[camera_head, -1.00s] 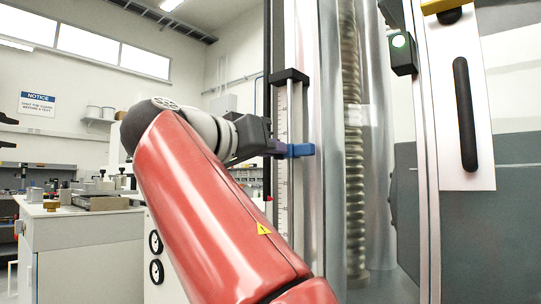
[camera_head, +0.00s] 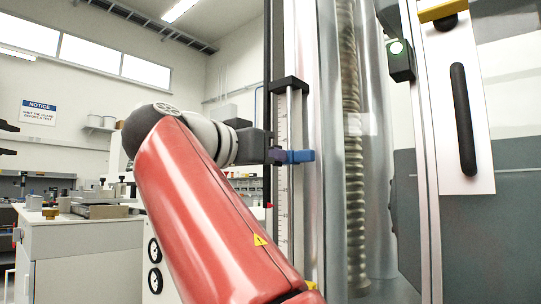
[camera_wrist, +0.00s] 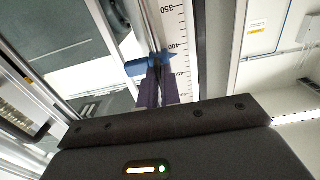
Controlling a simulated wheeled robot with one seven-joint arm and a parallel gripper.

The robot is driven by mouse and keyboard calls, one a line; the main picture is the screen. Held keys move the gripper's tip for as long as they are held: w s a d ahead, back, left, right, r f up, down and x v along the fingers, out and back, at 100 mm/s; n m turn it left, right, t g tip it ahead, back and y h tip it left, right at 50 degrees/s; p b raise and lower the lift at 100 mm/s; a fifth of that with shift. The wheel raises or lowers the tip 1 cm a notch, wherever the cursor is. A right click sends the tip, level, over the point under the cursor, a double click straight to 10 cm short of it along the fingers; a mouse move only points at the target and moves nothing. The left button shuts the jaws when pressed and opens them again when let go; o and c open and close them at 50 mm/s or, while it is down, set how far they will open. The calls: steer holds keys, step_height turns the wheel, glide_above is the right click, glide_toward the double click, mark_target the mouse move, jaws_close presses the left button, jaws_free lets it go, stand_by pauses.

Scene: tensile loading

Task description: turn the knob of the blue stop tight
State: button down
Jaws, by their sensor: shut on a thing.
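The blue stop (camera_head: 296,156) sits on a vertical rod beside a ruled scale, left of the machine's silver column. It also shows in the wrist view (camera_wrist: 142,66), next to the scale near the 400 mark. My gripper (camera_head: 275,156) reaches it from the left. In the wrist view the fingers of my gripper (camera_wrist: 157,82) are close together at the stop, shut on its knob. The knob itself is mostly hidden between the fingers.
The scale (camera_wrist: 174,30) and rod run along the stop. A tall screw (camera_head: 353,150) stands behind the silver column. A door with a black handle (camera_head: 463,120) is at the right. A workbench (camera_head: 75,225) with items stands at the left.

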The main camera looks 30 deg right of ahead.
steer(key=c, duration=1.6)
jaws_free()
steer(key=shift+a, duration=0.1)
steer(key=v, duration=0.7)
steer(key=shift+s+a+p, duration=0.15)
steer(key=shift+a+p, duration=0.15)
steer(key=shift+p, duration=0.05)
